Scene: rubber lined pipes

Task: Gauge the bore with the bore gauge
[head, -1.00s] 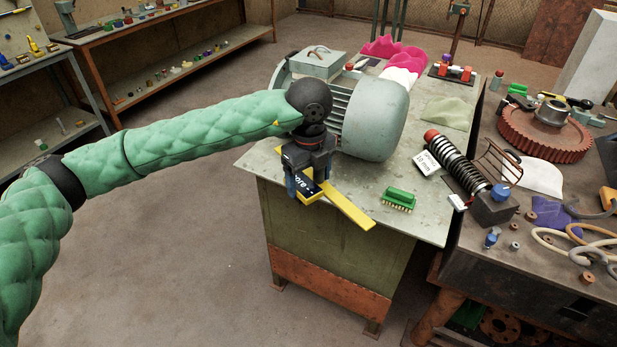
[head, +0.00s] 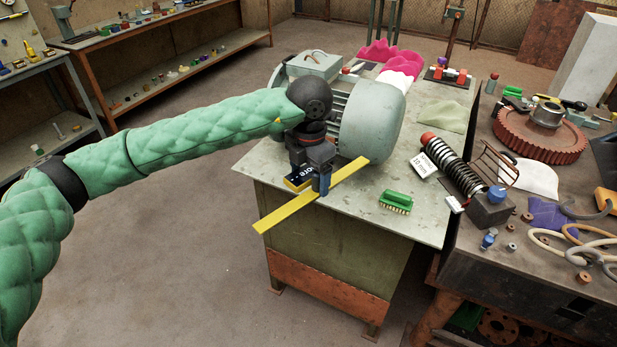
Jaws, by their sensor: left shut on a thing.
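My left gripper (head: 316,177) is shut on the bore gauge (head: 285,213). The gauge shows a long flat yellow bar and a dark block with white lettering at the gripper. The fingers hide part of the gauge. A small white card (head: 425,165) with dark print, partly unreadable, lies to the right. I cannot tell which bore is meant; a red gear (head: 541,144) with a metal hub (head: 549,113) stands at the right. My right gripper is out of view.
A large grey motor (head: 372,122) stands right behind the gripper on the green table (head: 345,204). A spring unit (head: 457,168) and a cluttered dark bench (head: 482,247) are further right. Open floor lies at the left.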

